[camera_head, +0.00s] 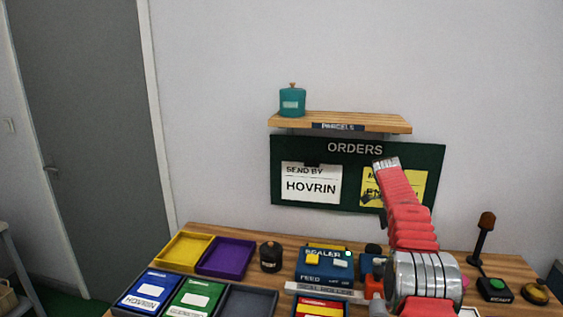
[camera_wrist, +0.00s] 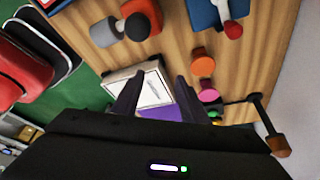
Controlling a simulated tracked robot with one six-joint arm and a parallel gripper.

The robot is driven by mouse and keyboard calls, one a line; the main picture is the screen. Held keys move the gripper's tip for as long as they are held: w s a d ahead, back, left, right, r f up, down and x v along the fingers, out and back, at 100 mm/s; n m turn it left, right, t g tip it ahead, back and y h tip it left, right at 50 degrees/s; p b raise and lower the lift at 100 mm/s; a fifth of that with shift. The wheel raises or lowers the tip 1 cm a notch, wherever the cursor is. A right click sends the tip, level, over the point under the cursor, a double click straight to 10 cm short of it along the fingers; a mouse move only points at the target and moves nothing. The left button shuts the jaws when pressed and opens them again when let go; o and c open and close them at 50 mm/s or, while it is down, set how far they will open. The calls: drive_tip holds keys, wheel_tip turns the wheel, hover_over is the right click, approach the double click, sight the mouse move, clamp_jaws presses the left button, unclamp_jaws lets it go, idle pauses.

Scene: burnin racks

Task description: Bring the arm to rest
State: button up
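My arm, red with silver joints, rises on the right of the head view in front of the orders board (camera_head: 276,176). The gripper cannot be made out there. In the wrist view my gripper (camera_wrist: 158,96) shows two dark fingers standing apart. Between and beyond them lie a white-topped item (camera_wrist: 154,88) and something purple (camera_wrist: 160,112), below on the wooden table. I see no object clearly gripped between the fingers.
The table holds a yellow tray (camera_head: 184,248), a purple tray (camera_head: 225,257), blue and green bins, a dark pot (camera_head: 270,257) and the blue sealer (camera_head: 325,266). A teal jar (camera_head: 292,102) stands on the parcels shelf (camera_head: 355,122). A lamp-like post (camera_head: 484,236) stands right.

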drive_tip(key=s+a+r+n+t+y, duration=0.1)
drive_tip(key=s+a+r+n+t, duration=0.1)
drive_tip(key=s+a+r+n, duration=0.5)
drive_tip(key=s+a+r+n+t, duration=0.2)
drive_tip(key=s+a+r+n, duration=0.35)
drive_tip(key=s+r, duration=0.35)
drive_tip(key=s+a+f+n+t, duration=0.1)
drive_tip(key=s+n, duration=0.3)
drive_tip(key=s, duration=0.4)
drive_tip(key=s+a+f+n+t+y, duration=0.1)
drive_tip(key=s+a+f+n, duration=0.3)
drive_tip(key=s, duration=0.4)
drive_tip(key=s+a+f+n+t+y, duration=0.1)
drive_tip(key=s+a+f+n+t, duration=0.1)
drive_tip(key=s+n, duration=0.4)
drive_tip(key=shift+s+a+f+t, duration=0.3)
drive_tip(key=shift+s+a+f, duration=0.45)
drive_tip(key=shift+s, duration=0.25)
